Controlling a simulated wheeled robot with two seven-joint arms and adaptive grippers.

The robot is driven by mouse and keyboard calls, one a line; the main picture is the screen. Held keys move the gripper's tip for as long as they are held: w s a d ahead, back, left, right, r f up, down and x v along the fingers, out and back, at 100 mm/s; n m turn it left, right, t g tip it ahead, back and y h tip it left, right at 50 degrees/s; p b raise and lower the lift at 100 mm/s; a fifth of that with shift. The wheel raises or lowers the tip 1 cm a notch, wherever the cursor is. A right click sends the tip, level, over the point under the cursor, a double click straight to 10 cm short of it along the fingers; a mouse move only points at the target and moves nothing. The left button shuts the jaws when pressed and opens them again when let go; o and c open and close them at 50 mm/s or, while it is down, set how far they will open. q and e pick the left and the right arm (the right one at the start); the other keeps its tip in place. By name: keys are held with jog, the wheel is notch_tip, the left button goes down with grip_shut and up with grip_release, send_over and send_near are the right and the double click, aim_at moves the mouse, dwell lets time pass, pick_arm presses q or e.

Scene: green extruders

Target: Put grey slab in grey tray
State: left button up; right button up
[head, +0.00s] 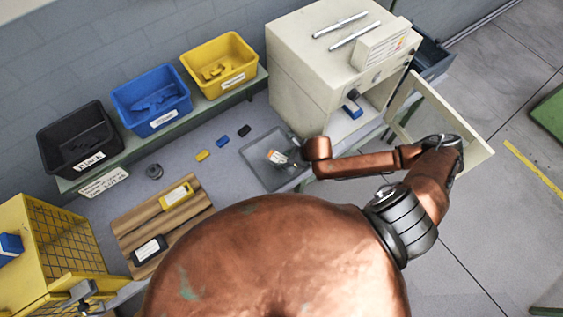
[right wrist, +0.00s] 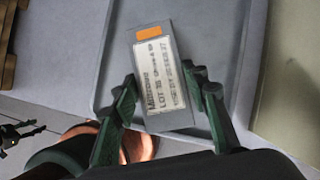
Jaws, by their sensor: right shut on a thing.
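The grey slab (right wrist: 163,75) has a white printed label and an orange patch. In the right wrist view it lies between the two dark green fingers of my right gripper (right wrist: 168,98), which is shut on it. In the head view the slab (head: 274,156) shows small at the tip of my right gripper (head: 284,158), over the grey tray (head: 257,169). The tray's rim and floor (right wrist: 103,75) also show behind the slab in the right wrist view. I cannot tell whether the slab touches the tray floor. Part of my left gripper (head: 84,294) shows at lower left; its fingers are unclear.
Black (head: 80,150), blue (head: 152,102) and yellow (head: 220,63) bins stand on a rear ledge. A wooden board (head: 160,222) carries a yellow and a black item. A cream cabinet (head: 300,75) with its door (head: 430,110) open stands right of the tray. A yellow crate (head: 55,250) is at left.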

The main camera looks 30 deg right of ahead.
jog(key=shift+w+a+f, duration=0.15)
jog(key=shift+w+f, duration=0.4)
notch_tip(320, 180, down, 4)
jog(key=shift+w+a+r, duration=0.1)
jog(key=shift+w+r, duration=0.05)
jog(key=shift+r, duration=0.05)
jog(key=o, duration=1.4)
jog(key=v, duration=1.2)
